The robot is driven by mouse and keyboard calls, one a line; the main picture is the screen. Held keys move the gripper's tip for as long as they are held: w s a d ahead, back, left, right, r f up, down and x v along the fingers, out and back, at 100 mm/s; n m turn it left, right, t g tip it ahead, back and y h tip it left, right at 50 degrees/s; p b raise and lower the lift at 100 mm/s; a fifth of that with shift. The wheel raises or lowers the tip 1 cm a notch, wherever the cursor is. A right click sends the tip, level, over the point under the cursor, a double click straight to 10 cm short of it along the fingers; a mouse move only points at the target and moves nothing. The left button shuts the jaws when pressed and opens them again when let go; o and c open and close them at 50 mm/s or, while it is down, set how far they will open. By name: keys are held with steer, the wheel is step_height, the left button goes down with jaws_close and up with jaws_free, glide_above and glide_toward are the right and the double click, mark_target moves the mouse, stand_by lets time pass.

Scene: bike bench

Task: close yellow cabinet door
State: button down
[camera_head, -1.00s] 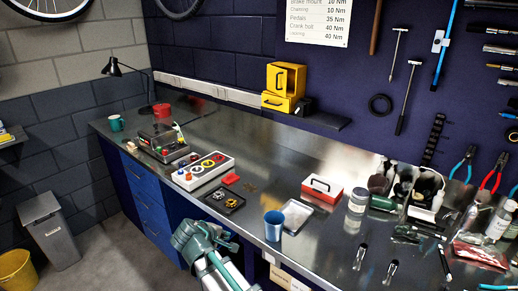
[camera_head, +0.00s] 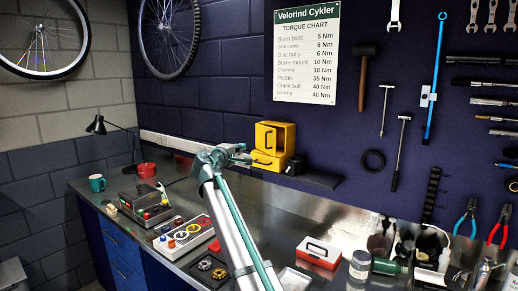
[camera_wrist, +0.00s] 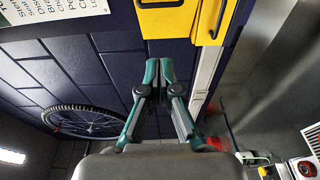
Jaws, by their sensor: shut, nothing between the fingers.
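The yellow cabinet (camera_head: 286,140) stands against the back wall at the rear of the bench. Its upper front panel (camera_head: 265,134) carries a dark handle and seems to stand out from the body; how far it is swung is hard to tell. A lower yellow front (camera_head: 267,161) with its own dark handle juts forward. My gripper (camera_head: 246,154) is just left of the cabinet at the height of the lower front, shut and empty. In the wrist view, the gripper's shut fingertips (camera_wrist: 158,70) point toward the yellow panel (camera_wrist: 173,20) and appear apart from it.
A dark shelf (camera_head: 318,178) extends right of the cabinet. A desk lamp (camera_head: 97,126), red mug (camera_head: 147,170), teal mug (camera_head: 97,183) and parts trays stand on the left of the bench.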

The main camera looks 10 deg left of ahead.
steer(key=d+p+x, duration=0.1)
steer(key=p+x, duration=0.1)
steer(key=x, duration=0.4)
steer(key=d+p+x, duration=0.1)
steer(key=p+x, duration=0.2)
steer(key=x, duration=0.3)
steer(key=shift+s+d, duration=0.25)
steer(key=shift+s, duration=0.15)
steer(key=shift+s+a+f+y, duration=0.1)
steer(key=shift+a+f+y, duration=0.05)
steer(key=shift+y, duration=0.15)
